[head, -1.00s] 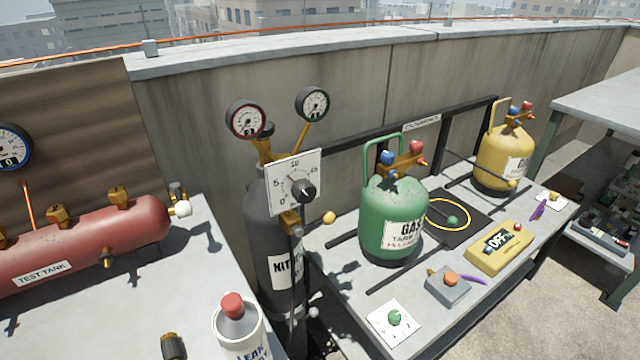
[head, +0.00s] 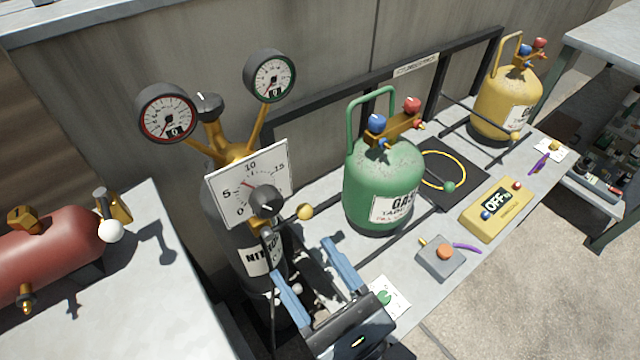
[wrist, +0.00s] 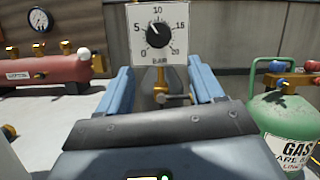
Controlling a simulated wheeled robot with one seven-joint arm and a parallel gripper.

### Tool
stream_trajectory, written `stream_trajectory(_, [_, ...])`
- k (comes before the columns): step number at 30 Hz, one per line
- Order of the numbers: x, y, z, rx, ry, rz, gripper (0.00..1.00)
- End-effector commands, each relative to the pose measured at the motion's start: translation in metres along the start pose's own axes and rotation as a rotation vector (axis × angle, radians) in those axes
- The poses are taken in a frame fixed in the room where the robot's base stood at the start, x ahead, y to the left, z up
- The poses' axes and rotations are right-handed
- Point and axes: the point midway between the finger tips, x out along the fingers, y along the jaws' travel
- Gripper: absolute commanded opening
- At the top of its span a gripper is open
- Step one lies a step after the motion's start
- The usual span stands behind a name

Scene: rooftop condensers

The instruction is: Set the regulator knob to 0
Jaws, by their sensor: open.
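The regulator knob (head: 265,201) is a round black knob on a white dial plate (head: 225,197) marked from 0 upward, mounted on the dark nitrogen cylinder (head: 226,235). In the wrist view the knob (wrist: 159,35) shows a white pointer tilted up and left, roughly between 5 and 10; the scale there runs from 0 to 20 BAR. My gripper (head: 303,257) is open and empty, below and in front of the dial in the head view. In the wrist view its blue fingers (wrist: 159,68) stand apart, with the knob ahead and above, untouched.
Two round gauges (head: 167,113) (head: 270,76) rise above the dial. A brass fitting with a yellow ball (head: 305,211) sticks out at its right. A green gas tank (head: 383,185) stands close on the right bench, and a red test tank (head: 45,255) lies left.

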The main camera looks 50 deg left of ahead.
Motion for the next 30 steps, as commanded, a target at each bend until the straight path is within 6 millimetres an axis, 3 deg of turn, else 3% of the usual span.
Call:
stream_trajectory(4, [0.019, 0.004, 0.012, 0.083, -0.067, 0.032, 0.67])
stream_trajectory(19, [0.083, 0.005, 0.018, 0.088, -0.071, 0.032, 0.67])
stream_trajectory(30, [0.095, 0.005, 0.018, 0.086, -0.069, 0.03, 0.67])
